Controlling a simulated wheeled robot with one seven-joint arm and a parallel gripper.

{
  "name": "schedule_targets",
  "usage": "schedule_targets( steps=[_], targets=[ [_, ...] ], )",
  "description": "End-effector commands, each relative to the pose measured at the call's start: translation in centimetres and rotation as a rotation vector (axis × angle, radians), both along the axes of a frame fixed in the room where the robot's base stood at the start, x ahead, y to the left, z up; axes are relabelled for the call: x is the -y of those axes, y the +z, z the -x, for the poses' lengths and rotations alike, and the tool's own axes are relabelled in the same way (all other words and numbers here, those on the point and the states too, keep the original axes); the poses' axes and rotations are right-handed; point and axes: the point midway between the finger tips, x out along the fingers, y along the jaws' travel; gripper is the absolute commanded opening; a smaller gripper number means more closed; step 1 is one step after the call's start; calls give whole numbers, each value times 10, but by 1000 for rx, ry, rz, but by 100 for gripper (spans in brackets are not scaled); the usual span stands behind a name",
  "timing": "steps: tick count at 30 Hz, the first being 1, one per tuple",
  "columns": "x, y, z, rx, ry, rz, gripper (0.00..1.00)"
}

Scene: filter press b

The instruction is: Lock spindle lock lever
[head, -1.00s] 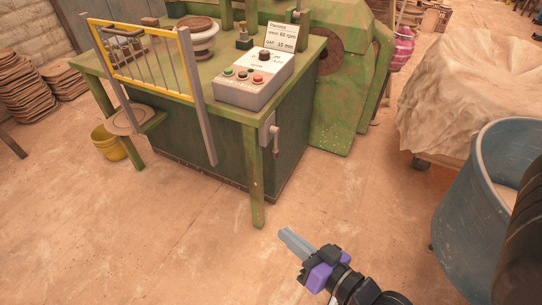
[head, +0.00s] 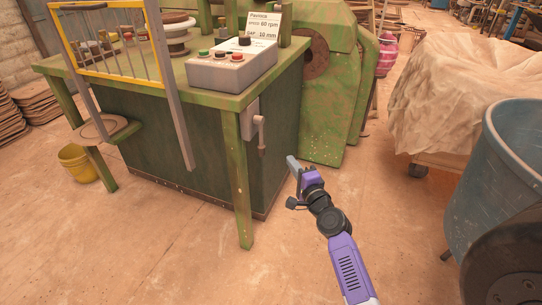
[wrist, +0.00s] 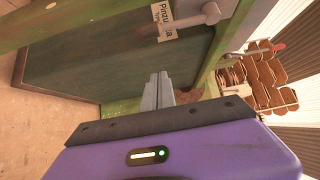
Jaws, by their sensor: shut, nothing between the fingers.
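A control box (head: 223,70) with coloured buttons sits on the green table (head: 195,95). A yellow-framed guard (head: 107,87) stands at the left. A blue drum (head: 510,160) and a covered cart (head: 440,100) stand at the right. The floor in front is clear.

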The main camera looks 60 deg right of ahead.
Motion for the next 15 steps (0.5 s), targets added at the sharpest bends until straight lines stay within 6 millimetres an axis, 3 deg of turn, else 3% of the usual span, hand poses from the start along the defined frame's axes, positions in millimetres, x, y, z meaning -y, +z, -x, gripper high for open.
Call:
schedule_targets(
  steps=[8,15],
  targets=[
    [1,1,-2,-2,1,2,0],
    [22,1,-25,-1,0,4,0]
  ],
)
